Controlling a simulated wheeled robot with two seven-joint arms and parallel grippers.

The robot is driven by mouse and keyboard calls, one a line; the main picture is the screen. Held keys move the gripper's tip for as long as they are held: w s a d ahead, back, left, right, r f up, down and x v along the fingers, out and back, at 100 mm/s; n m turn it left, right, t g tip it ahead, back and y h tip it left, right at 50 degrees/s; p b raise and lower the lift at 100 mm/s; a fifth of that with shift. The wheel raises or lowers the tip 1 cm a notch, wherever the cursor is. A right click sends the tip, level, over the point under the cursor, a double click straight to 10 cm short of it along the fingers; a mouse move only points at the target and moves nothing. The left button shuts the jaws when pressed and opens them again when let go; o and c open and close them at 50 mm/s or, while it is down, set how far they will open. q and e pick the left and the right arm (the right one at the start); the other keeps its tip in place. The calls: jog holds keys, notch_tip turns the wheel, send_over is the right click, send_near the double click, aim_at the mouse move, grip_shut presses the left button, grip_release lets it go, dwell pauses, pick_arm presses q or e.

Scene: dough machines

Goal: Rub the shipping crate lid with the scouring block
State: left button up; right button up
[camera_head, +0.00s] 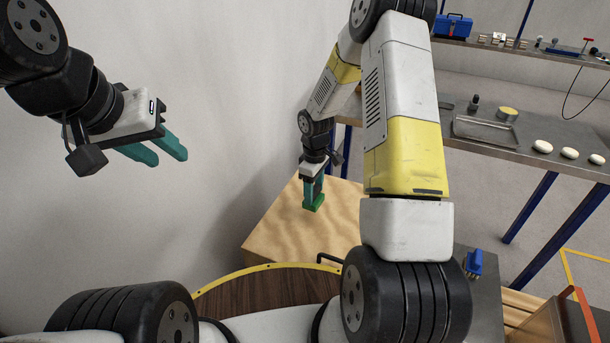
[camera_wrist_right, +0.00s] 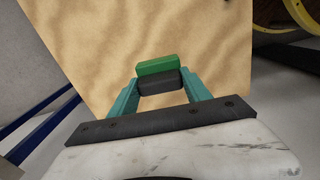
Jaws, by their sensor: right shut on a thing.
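The shipping crate lid (camera_head: 282,230) is a light wooden surface low in the middle of the head view; my right arm covers part of it. It also fills much of the right wrist view (camera_wrist_right: 120,40). My right gripper (camera_head: 312,192) points down over the lid, shut on the scouring block (camera_head: 314,204). In the right wrist view the block (camera_wrist_right: 158,66) is green with a dark grey part between the teal fingers. I cannot tell whether it touches the wood. My left gripper (camera_head: 160,152) is open and empty in front of the wall, at the left, away from the lid.
A dark round wooden top with a yellow rim (camera_head: 270,290) stands nearer me. A steel table (camera_head: 475,135) at the right bears a tray (camera_head: 486,131) and several dough pieces (camera_head: 569,153). A blue-handled item (camera_head: 474,262) lies at lower right. The wall is close on the left.

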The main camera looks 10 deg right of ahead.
jog(key=shift+r, duration=0.1)
jog(key=shift+r, duration=1.4)
